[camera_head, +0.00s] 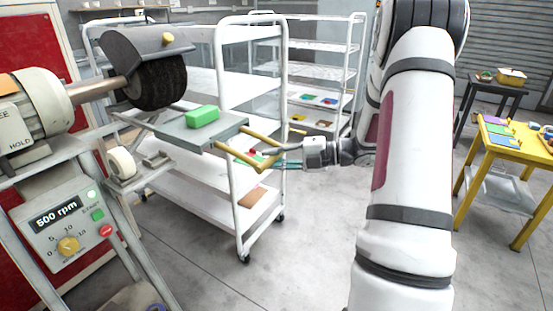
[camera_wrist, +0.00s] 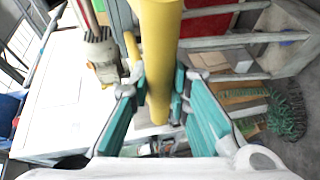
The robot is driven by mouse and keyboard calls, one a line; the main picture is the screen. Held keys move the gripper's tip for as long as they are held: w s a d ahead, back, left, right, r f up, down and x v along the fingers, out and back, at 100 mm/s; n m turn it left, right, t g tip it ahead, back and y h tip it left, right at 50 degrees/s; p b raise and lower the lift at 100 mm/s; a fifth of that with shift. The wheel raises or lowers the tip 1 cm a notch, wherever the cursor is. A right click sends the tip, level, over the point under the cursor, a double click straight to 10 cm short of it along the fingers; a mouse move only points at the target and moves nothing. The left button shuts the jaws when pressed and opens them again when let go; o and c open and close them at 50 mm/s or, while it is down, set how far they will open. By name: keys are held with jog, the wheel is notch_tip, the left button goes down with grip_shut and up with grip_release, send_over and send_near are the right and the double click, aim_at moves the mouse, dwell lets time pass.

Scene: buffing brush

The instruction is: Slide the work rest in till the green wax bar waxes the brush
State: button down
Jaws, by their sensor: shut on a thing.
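The work rest (camera_head: 185,133) is a grey plate with a yellow bent handle (camera_head: 258,160) at its right end. The green wax bar (camera_head: 203,116) lies on top of the plate. The dark round brush (camera_head: 160,82) sits under a grey hood to the left of the bar. A small gap seems to show between bar and brush, though contact is hard to judge. My gripper (camera_head: 277,156) is shut on the yellow handle. In the wrist view its teal fingers (camera_wrist: 160,104) flank the yellow handle bar (camera_wrist: 161,50). The wax bar cannot be made out there.
The motor (camera_head: 35,100) and a control box reading 500 rpm (camera_head: 65,225) stand at left. A white shelf cart (camera_head: 236,185) stands close behind the rest and handle. A yellow table (camera_head: 500,150) stands at far right. Grey floor is open in the lower middle.

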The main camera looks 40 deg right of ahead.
aim_at(261, 138)
jog(key=w+a, duration=0.2)
jog(key=w, duration=0.3)
jog(key=w+a, duration=0.2)
jog(key=w, duration=0.4)
jog(key=w+a, duration=0.2)
jog(key=w, duration=0.4)
jog(key=shift+p, duration=0.35)
jog(key=c, duration=1.5)
grip_release()
jog(key=shift+s, duration=0.1)
jog(key=v, duration=1.2)
jog(key=shift+a+r, duration=0.1)
